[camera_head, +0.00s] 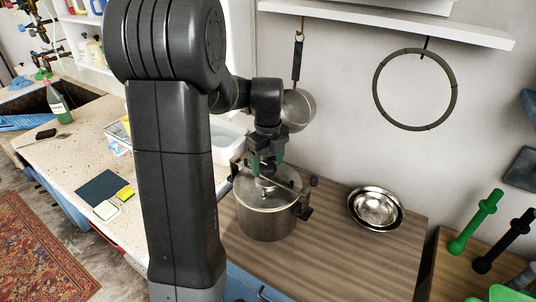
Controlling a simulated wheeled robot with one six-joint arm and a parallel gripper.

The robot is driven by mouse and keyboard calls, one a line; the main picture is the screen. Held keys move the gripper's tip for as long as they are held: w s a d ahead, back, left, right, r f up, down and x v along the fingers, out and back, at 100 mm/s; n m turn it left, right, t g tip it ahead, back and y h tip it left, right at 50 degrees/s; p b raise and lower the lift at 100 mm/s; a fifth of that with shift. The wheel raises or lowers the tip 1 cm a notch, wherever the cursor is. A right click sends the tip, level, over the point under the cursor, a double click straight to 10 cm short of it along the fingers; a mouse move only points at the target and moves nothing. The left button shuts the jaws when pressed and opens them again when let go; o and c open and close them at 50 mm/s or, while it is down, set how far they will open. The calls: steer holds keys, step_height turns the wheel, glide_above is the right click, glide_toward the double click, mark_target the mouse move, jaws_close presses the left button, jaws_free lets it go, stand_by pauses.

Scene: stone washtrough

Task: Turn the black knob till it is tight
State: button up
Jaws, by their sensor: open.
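A steel pot (266,222) with a flat metal lid (270,200) stands on the wooden worktop. A black knob (314,181) shows at the lid's right rear edge, and a dark clamp (303,208) sits at its right side. Another dark part shows at the left rim, partly behind my arm. I cannot tell which of these is the task's black knob. My gripper (267,161) points down over the lid's middle, with its green-tipped fingers apart. Whatever lies between the fingers is too small to make out, and so is any contact with the lid.
Stacked metal bowls (376,208) stand right of the pot. A white basin (228,140) is behind my arm. A pan (298,108) and a ring (415,90) hang on the wall. Green and black dumbbells (475,222) stand far right. The worktop's front right is clear.

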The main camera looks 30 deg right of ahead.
mark_target(268, 165)
step_height(268, 165, up, 14)
steer(key=shift+b, duration=0.45)
steer(key=shift+f, duration=0.2)
step_height(268, 165, down, 14)
steer(key=shift+r+p, duration=0.1)
steer(key=shift+p, duration=0.35)
steer(key=shift+r, duration=0.1)
stand_by(0.4)
